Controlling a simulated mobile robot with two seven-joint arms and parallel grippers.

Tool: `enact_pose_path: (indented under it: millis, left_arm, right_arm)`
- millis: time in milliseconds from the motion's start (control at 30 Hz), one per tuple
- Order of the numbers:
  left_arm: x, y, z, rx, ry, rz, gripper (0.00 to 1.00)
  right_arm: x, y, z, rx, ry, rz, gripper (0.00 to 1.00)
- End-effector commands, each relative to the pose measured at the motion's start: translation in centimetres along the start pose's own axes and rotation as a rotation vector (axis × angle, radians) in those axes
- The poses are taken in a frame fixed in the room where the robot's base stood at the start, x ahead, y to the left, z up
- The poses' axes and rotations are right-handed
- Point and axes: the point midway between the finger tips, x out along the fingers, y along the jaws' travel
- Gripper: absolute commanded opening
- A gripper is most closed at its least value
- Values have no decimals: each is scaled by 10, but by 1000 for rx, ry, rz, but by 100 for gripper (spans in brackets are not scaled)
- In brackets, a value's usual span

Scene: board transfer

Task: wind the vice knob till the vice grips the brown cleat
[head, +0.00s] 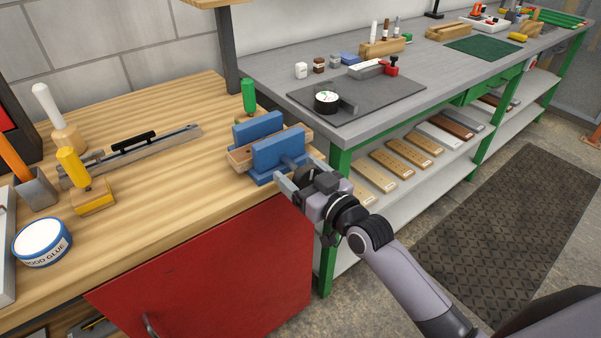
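The blue vice (278,153) stands at the right end of the wooden bench, near its front corner. The brown cleat (238,160) lies between its two blue jaws, with its ends sticking out on both sides. I cannot tell whether the jaws touch it. My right gripper (301,177) is at the front of the vice, where the screw comes out. Its fingers are on either side of the dark knob, which is mostly hidden. I cannot tell whether they are closed on it. My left gripper is not in view.
A green-handled tool (249,96) stands behind the vice. The grey table (440,70) adjoins at the right, with a dark mat (390,108).

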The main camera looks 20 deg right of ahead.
Motion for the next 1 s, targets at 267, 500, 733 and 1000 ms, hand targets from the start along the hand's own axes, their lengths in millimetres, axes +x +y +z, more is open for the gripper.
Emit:
enact_pose_path:
  millis: [267,500,733,1000]
  left_arm:
    - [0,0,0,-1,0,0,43]
    - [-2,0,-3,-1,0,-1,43]
    - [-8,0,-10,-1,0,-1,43]
    - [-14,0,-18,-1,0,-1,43]
  right_arm:
    - [0,0,0,2,0,0,35]
    - [0,0,-1,54,-1,0,35]
    - [0,-1,-2,202,-2,0,35]
    - [0,-1,-1,453,-2,1,35]
